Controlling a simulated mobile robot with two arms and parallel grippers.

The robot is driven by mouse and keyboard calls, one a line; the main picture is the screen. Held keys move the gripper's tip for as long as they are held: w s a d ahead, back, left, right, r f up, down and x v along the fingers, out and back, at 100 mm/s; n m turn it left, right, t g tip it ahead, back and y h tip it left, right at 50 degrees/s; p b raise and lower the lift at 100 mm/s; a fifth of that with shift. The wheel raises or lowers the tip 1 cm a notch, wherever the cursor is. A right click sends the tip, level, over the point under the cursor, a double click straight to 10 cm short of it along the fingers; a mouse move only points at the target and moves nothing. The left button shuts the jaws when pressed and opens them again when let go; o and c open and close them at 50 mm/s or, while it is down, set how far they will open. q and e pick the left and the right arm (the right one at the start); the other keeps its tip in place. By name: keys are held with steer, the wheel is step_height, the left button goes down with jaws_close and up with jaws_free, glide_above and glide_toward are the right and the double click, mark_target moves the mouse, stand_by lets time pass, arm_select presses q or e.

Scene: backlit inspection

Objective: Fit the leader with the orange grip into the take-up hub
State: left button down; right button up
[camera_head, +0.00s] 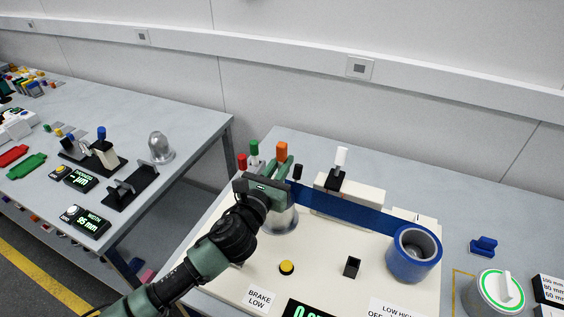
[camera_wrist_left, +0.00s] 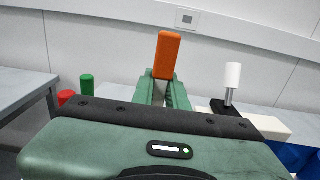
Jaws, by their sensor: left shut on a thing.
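My left gripper (camera_head: 280,165) reaches in from the lower left over the machine's cream deck. It is shut on the orange grip (camera_head: 282,151), which stands up between its green fingertips; the orange grip (camera_wrist_left: 167,55) also shows upright in the left wrist view. A blue leader strip (camera_head: 345,210) runs from the blue roll (camera_head: 413,252) on the right to the area behind the gripper. A silvery hub (camera_head: 281,221) stands just below the gripper, partly hidden by it. I cannot tell whether the leader's end touches the hub. My right gripper is not in view.
A white-topped lever (camera_head: 341,160) on a black and cream block stands behind the strip. Red (camera_head: 242,161) and green (camera_head: 253,150) knobs stand left of the gripper. A yellow button (camera_head: 287,267) and a black block (camera_head: 352,267) are on the front deck. Another bench (camera_head: 200,130) stands left, across a gap.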

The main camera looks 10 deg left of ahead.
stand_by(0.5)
arm_select(q)
steer(key=shift+f, duration=0.35)
steer(key=shift+f+b, duration=2)
steer(key=shift+f, duration=0.7)
steer(key=shift+f, duration=0.2)
